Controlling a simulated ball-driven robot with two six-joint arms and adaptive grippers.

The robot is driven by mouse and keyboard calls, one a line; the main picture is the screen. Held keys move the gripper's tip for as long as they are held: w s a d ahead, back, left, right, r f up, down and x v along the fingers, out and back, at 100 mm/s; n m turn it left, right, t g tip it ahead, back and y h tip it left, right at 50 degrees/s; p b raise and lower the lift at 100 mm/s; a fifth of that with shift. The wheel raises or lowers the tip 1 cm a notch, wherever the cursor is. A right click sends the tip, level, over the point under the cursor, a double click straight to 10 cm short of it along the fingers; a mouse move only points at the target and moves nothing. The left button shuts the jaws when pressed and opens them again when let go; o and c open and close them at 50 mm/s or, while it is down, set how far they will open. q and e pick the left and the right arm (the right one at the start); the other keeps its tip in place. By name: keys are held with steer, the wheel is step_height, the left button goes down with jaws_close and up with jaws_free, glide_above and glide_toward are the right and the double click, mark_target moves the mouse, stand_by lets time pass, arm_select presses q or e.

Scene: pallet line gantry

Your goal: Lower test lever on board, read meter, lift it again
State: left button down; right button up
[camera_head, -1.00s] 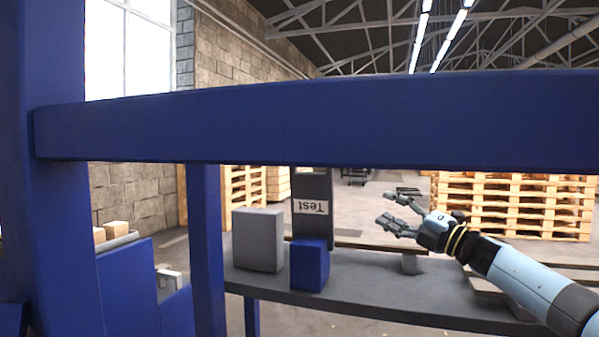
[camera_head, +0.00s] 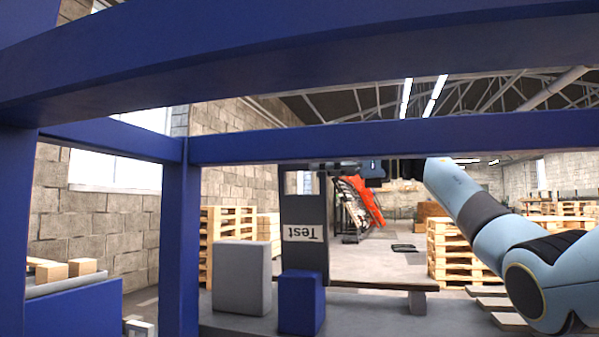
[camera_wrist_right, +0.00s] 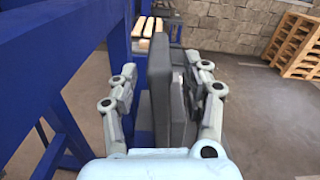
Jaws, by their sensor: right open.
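The dark grey upright board (camera_head: 304,258) stands on the bench in the head view. It carries a white label (camera_head: 302,233) reading "Test" upside down. My right gripper (camera_head: 333,166) is at the board's top, partly hidden by the blue beam. In the right wrist view its open fingers (camera_wrist_right: 166,68) lie on either side of the board (camera_wrist_right: 158,92); whether they touch it I cannot tell. I cannot make out the lever or a meter. My left gripper is not in view.
A blue gantry beam (camera_head: 400,138) crosses just above my right gripper. A blue post (camera_head: 180,245) stands at left. Pallets (camera_head: 455,250) are stacked behind.

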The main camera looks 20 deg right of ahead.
mark_target(285, 169)
steer(key=x, duration=0.5)
steer(key=shift+w+a+b, duration=0.1)
steer(key=shift+a+b, duration=0.1)
steer(key=shift+b, duration=0.1)
jaws_close()
